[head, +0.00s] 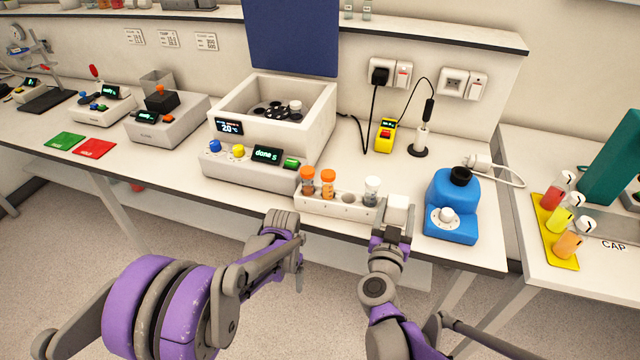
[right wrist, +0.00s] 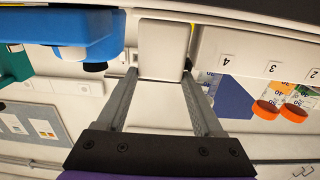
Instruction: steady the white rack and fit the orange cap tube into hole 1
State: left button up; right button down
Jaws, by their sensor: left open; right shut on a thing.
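The white rack (head: 338,207) stands along the bench's front edge. Two tubes with orange caps stand at its left end: the leftmost orange cap tube (head: 307,182) and another orange cap tube (head: 328,186) beside it. How deep they sit cannot be told. Right of them is an empty hole, then a white-capped tube (head: 372,190). My right gripper (head: 396,226) is shut on the white block (head: 397,204) at the rack's right end; the block (right wrist: 162,48) also shows between the fingers in the right wrist view. My left gripper (head: 298,258) is open and empty, below and left of the rack.
A blue device (head: 452,212) stands close right of my right gripper. A white centrifuge (head: 255,165) with its blue lid (head: 290,35) raised is behind the rack. A yellow tray (head: 556,232) of capped tubes is on the right bench. Floor space lies in front of the bench.

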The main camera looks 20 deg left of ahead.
jog(key=shift+a, duration=0.2)
jog(key=shift+c, duration=1.8)
grip_release()
jog(key=o, duration=0.4)
jog(key=shift+a, duration=0.1)
jog(key=shift+c, duration=0.2)
jog(key=s, duration=1.2)
